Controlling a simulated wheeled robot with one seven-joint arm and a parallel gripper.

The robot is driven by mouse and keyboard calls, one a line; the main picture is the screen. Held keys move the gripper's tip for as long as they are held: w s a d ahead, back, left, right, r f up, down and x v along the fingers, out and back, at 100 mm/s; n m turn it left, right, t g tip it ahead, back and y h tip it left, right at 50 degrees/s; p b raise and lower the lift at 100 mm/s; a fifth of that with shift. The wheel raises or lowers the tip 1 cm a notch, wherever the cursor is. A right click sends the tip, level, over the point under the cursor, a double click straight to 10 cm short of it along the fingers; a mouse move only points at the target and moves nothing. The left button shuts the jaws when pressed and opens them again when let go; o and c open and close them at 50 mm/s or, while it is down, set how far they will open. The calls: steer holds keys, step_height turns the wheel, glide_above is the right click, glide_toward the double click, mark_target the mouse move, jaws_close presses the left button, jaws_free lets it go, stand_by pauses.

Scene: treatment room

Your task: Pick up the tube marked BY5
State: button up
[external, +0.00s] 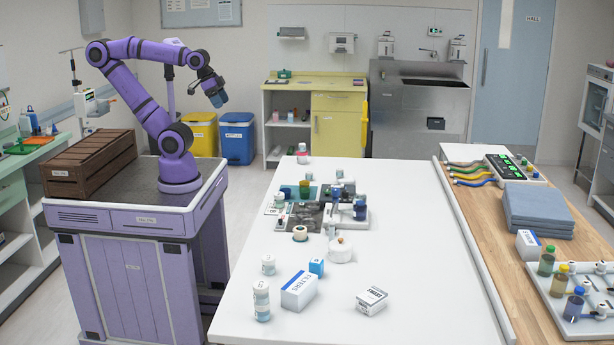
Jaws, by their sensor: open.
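No mark BY5 can be read in the external view, so I cannot tell which item is that tube. A grey tray (289,221) on the white table holds several small vessels, among them a blue-capped one (360,208). Several capped tubes, including a green-yellow one (546,262) and a dark blue one (574,304), are at a white tray (553,299) on the right. My gripper (219,100) is open, raised in the air left of the white table and well apart from these items. Its fingers are small and blurred here.
Folded blue cloths (537,209) lie on the wooden counter. The table's right half is mostly clear.

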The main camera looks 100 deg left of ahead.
steer(key=shift+c, duration=1)
